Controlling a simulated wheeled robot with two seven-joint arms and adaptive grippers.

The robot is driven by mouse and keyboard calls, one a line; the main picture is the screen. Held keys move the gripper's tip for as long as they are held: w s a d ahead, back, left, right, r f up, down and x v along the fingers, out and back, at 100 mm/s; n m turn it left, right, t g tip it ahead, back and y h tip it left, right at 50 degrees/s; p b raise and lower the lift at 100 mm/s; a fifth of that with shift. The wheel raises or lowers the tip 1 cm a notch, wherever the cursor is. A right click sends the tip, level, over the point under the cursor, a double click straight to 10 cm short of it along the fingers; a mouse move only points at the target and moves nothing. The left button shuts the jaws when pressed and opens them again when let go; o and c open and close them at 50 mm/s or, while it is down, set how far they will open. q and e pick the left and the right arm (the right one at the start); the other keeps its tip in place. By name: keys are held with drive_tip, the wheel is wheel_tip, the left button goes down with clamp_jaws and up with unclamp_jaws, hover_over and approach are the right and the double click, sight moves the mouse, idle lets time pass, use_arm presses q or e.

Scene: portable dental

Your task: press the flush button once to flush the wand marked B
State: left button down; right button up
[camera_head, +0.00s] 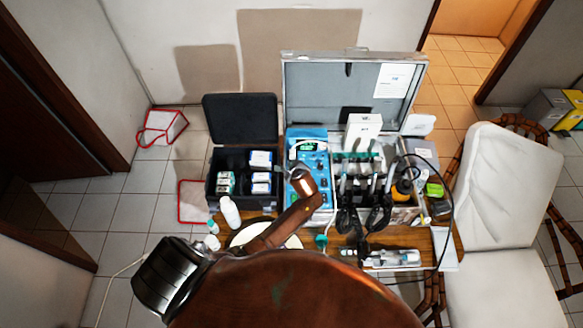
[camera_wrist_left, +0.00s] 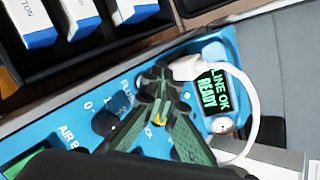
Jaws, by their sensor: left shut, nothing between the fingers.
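The blue control panel (camera_head: 322,207) stands in the open case in the head view. It also shows in the left wrist view (camera_wrist_left: 75,105), with a screen (camera_wrist_left: 208,95) reading "LINE OK READY", a black knob (camera_wrist_left: 105,123) and a round pale control (camera_wrist_left: 222,125). My left gripper (camera_wrist_left: 160,118) is shut and empty, its fingertips over the panel between the knob and the screen. In the head view the left gripper (camera_head: 291,172) is small and partly hidden by my arm. A label beginning "FLU" is partly covered by the fingers. I cannot make out the flush button or wand B's marking.
A white hose (camera_wrist_left: 243,85) loops across the panel beside the screen. A black box (camera_head: 213,188) with small cartons stands left of the panel. Black handpieces and cables (camera_head: 350,220) stand to its right. A white bottle (camera_head: 230,212) stands at the front left.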

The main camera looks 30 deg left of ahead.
use_arm(q)
drive_tip(key=shift+f, duration=0.5)
idle(0.8)
drive_tip(key=shift+r, duration=0.1)
drive_tip(key=shift+r+p, duration=0.85)
drive_tip(key=shift+p, duration=0.25)
wheel_tip(320, 180, up, 5)
drive_tip(key=p, duration=0.5)
drive_tip(key=shift+s+d+p, duration=0.1)
drive_tip(key=shift+s+p, duration=0.05)
drive_tip(key=shift+p, duration=0.2)
drive_tip(key=shift+f, duration=0.1)
